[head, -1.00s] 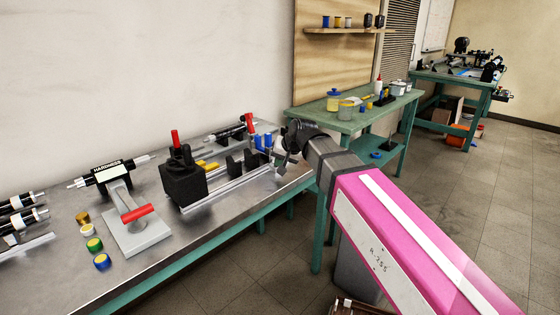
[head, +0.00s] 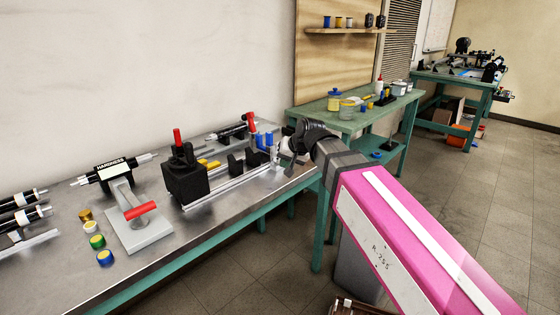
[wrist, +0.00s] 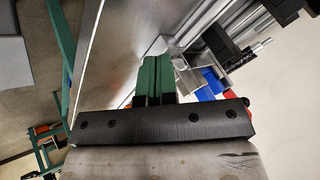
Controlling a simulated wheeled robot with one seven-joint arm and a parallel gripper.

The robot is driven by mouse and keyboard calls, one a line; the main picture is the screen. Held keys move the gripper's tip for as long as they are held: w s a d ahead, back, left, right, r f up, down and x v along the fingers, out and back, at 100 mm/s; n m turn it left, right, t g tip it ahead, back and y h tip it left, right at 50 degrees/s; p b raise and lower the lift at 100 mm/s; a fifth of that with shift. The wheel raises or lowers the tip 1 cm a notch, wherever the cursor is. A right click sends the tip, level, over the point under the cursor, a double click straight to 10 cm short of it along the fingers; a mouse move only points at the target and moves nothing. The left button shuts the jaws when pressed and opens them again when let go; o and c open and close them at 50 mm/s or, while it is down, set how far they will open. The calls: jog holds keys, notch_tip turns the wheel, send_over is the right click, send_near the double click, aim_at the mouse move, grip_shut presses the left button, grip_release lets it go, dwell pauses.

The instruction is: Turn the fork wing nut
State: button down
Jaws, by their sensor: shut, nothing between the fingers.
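My gripper (head: 286,155) is at the right end of the steel bench, beside the end of a rail fixture (head: 228,183). In the wrist view its two green fingers (wrist: 154,82) are together, with nothing seen between them. A grey metal bracket (wrist: 185,76) lies just beyond and to the right of the fingertips; I cannot tell whether they touch. Blue blocks (head: 264,140) stand near the fixture's end, and blue also shows in the wrist view (wrist: 214,82). I cannot make out the fork wing nut clearly in either view.
A black block with a red handle (head: 184,180) stands on the bench (head: 165,262). A grey press with a red grip (head: 140,210) and several coloured pots stand to its left. A green table (head: 350,120) stands behind my arm. Floor is open at right.

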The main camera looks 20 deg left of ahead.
jog(key=s+d+r, duration=0.2)
jog(key=s+r, duration=0.3)
jog(key=r, duration=0.2)
jog(key=shift+d+r, duration=0.15)
jog(key=shift+d, duration=0.25)
jog(key=w+d+f+m+h, duration=0.15)
jog(key=w+d+f, duration=0.35)
jog(key=d+f, duration=0.5)
jog(key=w+d+f+m+h, duration=0.1)
jog(key=w+d+f+h, duration=0.2)
jog(key=w+d+f, duration=0.65)
jog(key=s+d+f+g, duration=0.1)
jog(key=s+d+f, duration=0.1)
jog(key=d+f, duration=0.3)
jog(key=s+d+f+m+g+h, duration=0.1)
jog(key=s+d+f, duration=0.2)
jog(key=d, duration=1)
jog(key=s+d+f+m+g+h, duration=0.1)
jog(key=s+d+f, duration=0.1)
jog(key=d+f, duration=0.6)
jog(key=shift+s+d+f, duration=0.35)
jog(key=shift+d, duration=0.7)
jog(key=shift+a, duration=0.1)
